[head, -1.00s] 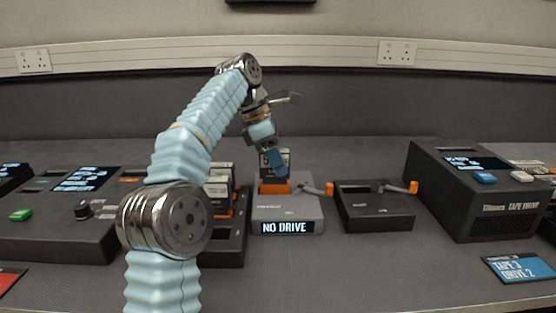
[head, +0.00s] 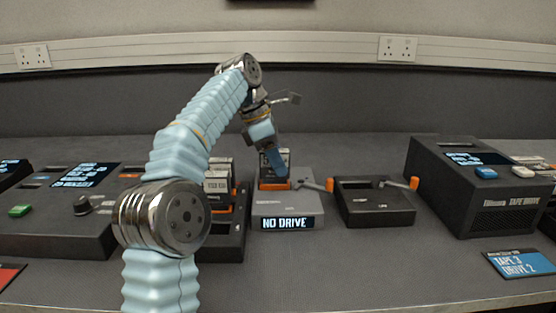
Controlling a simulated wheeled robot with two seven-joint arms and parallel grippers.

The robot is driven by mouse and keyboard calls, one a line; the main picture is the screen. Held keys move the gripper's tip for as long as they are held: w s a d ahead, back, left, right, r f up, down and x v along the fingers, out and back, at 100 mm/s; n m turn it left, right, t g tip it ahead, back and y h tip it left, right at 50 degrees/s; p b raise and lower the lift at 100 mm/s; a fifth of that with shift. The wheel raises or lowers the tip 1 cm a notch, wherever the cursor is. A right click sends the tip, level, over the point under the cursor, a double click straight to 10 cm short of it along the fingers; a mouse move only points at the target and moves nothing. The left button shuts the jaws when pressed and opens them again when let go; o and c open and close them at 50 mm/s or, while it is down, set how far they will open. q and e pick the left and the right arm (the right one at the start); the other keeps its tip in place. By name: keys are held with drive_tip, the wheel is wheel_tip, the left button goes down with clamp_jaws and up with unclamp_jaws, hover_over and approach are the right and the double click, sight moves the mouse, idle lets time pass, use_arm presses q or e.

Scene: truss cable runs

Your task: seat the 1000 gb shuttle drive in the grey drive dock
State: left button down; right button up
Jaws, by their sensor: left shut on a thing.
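The grey drive dock (head: 288,207) stands in the middle of the bench, and its front display reads "NO DRIVE". A dark drive with an orange lower edge (head: 274,185) stands upright at the dock's slot on the left of its top. I cannot tell how deep it sits or read its label. My left gripper (head: 277,165) reaches down from above and is shut on this drive. The dock's orange-tipped lever (head: 328,185) sticks out at its right side. My right gripper is not in view.
A rack of drives (head: 219,193) stands close left of the dock, partly behind my left arm. A black dock (head: 374,204) with an orange-tipped lever is to the right, then a large tape drive (head: 470,195). A blue card (head: 520,263) lies at front right.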

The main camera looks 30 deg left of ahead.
use_arm(q)
drive_tip(key=shift+f, duration=0.3)
drive_tip(key=shift+c, duration=1.8)
unclamp_jaws()
